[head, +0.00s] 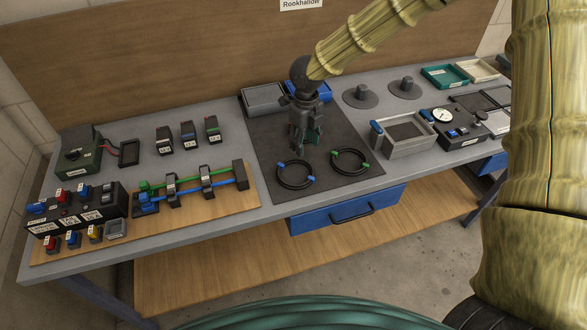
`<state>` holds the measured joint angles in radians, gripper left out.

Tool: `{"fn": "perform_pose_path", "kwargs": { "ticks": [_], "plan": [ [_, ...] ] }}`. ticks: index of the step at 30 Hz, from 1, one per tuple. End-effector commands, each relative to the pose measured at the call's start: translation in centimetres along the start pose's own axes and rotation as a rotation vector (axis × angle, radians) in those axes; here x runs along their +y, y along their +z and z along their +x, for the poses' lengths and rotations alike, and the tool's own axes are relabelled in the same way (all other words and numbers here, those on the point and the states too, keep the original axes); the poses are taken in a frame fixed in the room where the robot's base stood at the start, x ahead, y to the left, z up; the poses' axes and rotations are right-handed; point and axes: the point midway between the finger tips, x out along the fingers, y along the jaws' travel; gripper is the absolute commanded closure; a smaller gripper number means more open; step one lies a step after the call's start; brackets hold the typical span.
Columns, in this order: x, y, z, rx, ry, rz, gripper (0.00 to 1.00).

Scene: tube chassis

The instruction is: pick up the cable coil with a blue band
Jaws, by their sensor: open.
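The cable coil with a blue band (294,187) is a black ring lying flat on the dark mat (268,140), with blue bands at its upper left and right side. A second black coil with green bands (350,172) lies just to its right. My gripper (304,148) points down over the mat, above and behind the blue-banded coil in the head view. Its fingers are open with no coil between them. The exact height of the fingertips above the mat cannot be told.
A grey bin (264,99) and a blue bin (318,91) stand behind my gripper. A grey tray (408,143) is to the right of the mat. A wooden board with cable clamps (190,208) is to the left. The mat's front strip is clear.

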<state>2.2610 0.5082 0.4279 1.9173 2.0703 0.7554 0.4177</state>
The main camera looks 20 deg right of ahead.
Motion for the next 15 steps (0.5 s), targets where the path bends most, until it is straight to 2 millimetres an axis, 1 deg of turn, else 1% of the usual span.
{"fn": "perform_pose_path", "kwargs": {
  "ticks": [3,6,11,15],
  "plan": [
    [-0.3,-0.3,1.4,0.003,0.000,0.005,0.53],
    [-0.3,-0.3,2.1,0.001,0.000,0.006,0.53],
    [-0.3,-0.4,2.8,0.002,0.000,0.005,0.53],
    [-0.2,-0.9,4.0,0.004,-0.001,0.003,0.53]
  ]
}}
